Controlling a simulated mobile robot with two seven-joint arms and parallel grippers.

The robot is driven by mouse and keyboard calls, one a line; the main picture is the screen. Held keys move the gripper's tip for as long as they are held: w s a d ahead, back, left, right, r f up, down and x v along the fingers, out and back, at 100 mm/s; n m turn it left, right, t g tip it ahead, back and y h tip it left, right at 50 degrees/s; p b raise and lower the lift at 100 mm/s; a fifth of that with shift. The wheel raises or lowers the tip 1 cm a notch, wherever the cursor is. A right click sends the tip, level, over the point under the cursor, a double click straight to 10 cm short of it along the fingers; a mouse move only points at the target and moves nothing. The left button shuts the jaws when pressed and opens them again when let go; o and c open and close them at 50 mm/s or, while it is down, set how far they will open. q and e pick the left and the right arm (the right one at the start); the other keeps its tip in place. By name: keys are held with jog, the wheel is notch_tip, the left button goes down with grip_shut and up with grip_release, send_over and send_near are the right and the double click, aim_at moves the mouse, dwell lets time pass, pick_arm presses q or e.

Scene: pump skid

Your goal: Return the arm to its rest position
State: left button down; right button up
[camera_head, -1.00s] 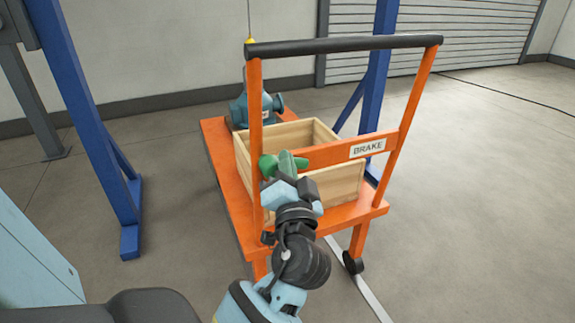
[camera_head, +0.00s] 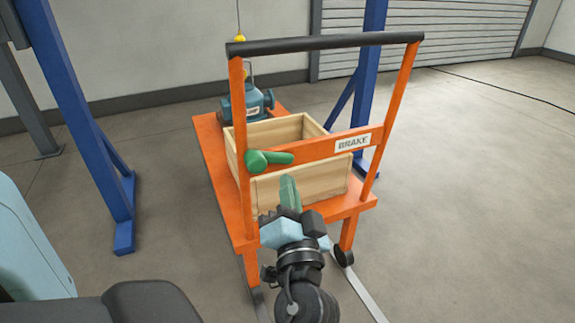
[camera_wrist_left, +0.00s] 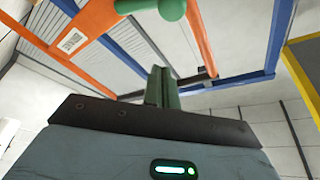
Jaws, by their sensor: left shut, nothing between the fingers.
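My left gripper (camera_head: 289,192) is in front of the orange cart (camera_head: 222,185), its green fingers together and empty. In the head view it overlaps the near wall of the wooden crate (camera_head: 330,178). A green brake lever (camera_head: 270,159) is on the cart's cross bar, up and left of the fingertips, and they look apart. In the left wrist view the green fingers (camera_wrist_left: 161,88) are together, and the lever's round green knob (camera_wrist_left: 172,9) is at the top edge, beyond them. My right gripper is not in view.
The cart's black push handle (camera_head: 325,42) spans above the crate. A teal pump (camera_head: 248,101) stands at the cart's far end. Blue gantry legs (camera_head: 85,125) rise left and behind. Floor (camera_head: 480,190) to the right is clear.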

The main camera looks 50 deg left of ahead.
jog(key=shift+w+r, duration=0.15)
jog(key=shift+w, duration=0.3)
